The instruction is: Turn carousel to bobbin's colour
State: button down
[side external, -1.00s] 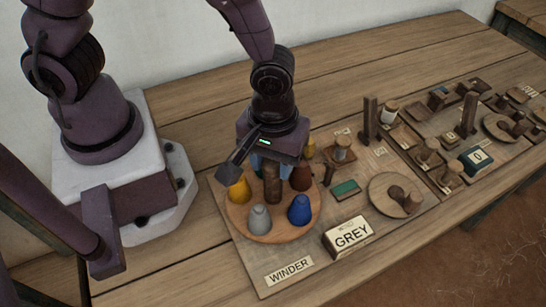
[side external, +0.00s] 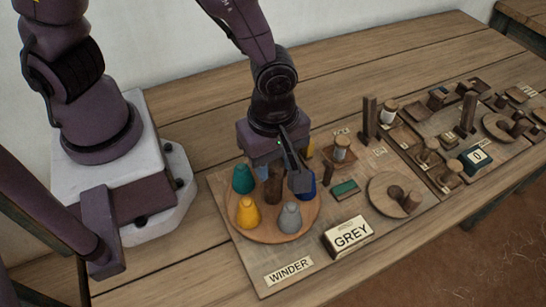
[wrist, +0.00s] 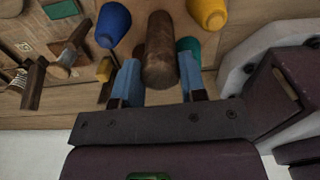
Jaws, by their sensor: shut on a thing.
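The round wooden carousel (side external: 262,228) carries coloured cones around a brown centre post (side external: 274,186). A teal cone (side external: 243,180) is at its left, a yellow cone (side external: 247,212) at front left and a grey cone (side external: 289,217) at front right. A blue cone (side external: 306,186) is at the right, partly hidden by my gripper. My gripper (wrist: 159,82) is shut on the centre post, its blue fingers either side of it in the wrist view. A block reading GREY (side external: 351,235) stands right of the carousel. I cannot tell which bobbin is meant.
A WINDER label (side external: 289,271) lies on the board in front. A green plate (side external: 345,188), a wooden disc (side external: 380,205) with pegs and a whitish bobbin (side external: 341,149) are to the right. Further stations with posts and trays fill the right side. The front table edge is clear.

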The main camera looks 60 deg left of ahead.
jog(key=shift+n, duration=1.3)
jog(key=c, duration=0.7)
grip_release()
notch_tip(320, 180, up, 13)
jog(key=shift+r, duration=0.1)
